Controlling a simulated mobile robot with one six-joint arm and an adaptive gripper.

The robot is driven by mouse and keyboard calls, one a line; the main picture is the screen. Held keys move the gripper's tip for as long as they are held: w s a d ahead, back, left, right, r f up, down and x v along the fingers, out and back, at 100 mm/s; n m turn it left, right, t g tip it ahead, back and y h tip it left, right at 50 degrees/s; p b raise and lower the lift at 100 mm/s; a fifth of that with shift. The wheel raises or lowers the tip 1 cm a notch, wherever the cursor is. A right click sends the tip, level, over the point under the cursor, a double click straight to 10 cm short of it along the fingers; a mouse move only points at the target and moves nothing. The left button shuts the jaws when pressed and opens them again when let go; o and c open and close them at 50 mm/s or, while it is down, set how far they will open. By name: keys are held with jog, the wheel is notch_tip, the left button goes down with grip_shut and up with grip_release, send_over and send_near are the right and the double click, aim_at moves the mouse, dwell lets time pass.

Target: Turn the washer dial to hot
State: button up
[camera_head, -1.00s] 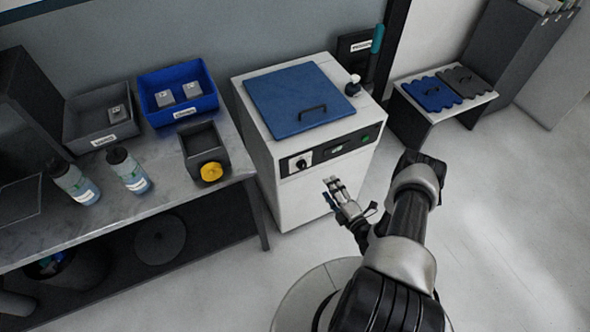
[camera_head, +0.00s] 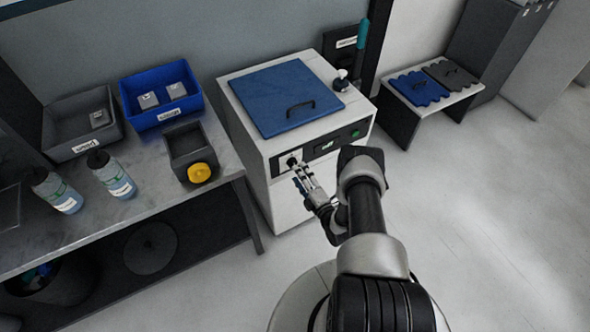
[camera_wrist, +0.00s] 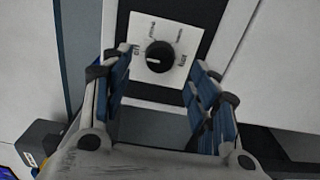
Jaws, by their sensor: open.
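The washer (camera_head: 298,135) is a white cabinet with a blue lid and a dark front control strip. Its dial (camera_wrist: 159,57) is a round black knob on a white plate with several printed labels, too blurred to read surely. A white pointer mark on the knob points left in the wrist view. My gripper (camera_wrist: 166,88) is open, its two blue-padded fingers on either side of the dial in the picture. The knob shows between and beyond the fingertips, and I see no contact. In the head view my gripper (camera_head: 302,174) is right in front of the dial plate (camera_head: 290,162), partly hiding it.
A green button (camera_head: 355,134) and small display (camera_head: 326,147) sit right of the dial. A workbench (camera_head: 140,215) with bins and two bottles stands left. A low table (camera_head: 455,97) with blue and grey pieces stands right. Floor at right is clear.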

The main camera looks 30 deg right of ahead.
aim_at(293, 163)
jog(key=shift+w+a+b, duration=0.1)
jog(key=shift+w+b, duration=0.45)
jog(key=shift+w, duration=1.8)
jog(key=c, duration=1.1)
